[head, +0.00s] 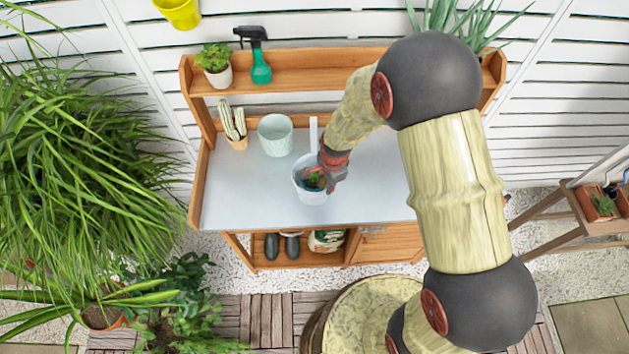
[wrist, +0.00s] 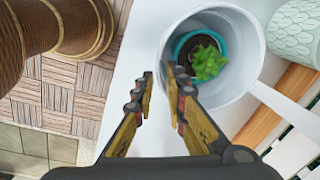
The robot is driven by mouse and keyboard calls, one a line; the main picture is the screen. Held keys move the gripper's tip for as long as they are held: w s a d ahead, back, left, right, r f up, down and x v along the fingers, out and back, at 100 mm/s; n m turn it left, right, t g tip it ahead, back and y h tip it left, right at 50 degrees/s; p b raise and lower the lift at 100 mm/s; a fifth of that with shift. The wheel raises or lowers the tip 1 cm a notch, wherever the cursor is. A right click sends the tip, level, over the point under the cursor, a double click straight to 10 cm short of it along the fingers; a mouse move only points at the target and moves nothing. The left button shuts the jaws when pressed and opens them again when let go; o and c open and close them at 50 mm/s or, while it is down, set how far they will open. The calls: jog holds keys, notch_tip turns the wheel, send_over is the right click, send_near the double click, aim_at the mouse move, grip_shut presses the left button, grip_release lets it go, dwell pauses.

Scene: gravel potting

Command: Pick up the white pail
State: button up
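The white pail (head: 309,194) stands on the grey bench top, with a long pale handle (head: 313,133) pointing to the back. In the wrist view the pail (wrist: 246,101) is right of centre, its handle reaching to the lower right. A small teal pot (wrist: 181,47) with a green plant (wrist: 208,62) sits inside it. My gripper (head: 333,170) is at the pail's right side in the head view. In the wrist view my gripper (wrist: 158,78) is open with a narrow gap, its fingertips by the pail's rim. I cannot tell whether the rim lies between them.
A pale green patterned pot (head: 275,136) and a small cactus pot (head: 236,135) stand left of the pail. A shelf (head: 310,78) runs behind, bearing a green spray bottle (head: 260,66) and a potted plant (head: 215,65). The left front of the bench top (head: 235,205) is clear.

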aim_at(324, 192)
jog(key=f, duration=0.3)
jog(key=a+f, duration=0.1)
jog(key=shift+w+f, duration=0.2)
jog(key=shift+f, duration=0.2)
jog(key=shift+c, duration=0.2)
grip_shut()
jog(key=shift+w+r, duration=0.1)
jog(key=shift+r, duration=0.1)
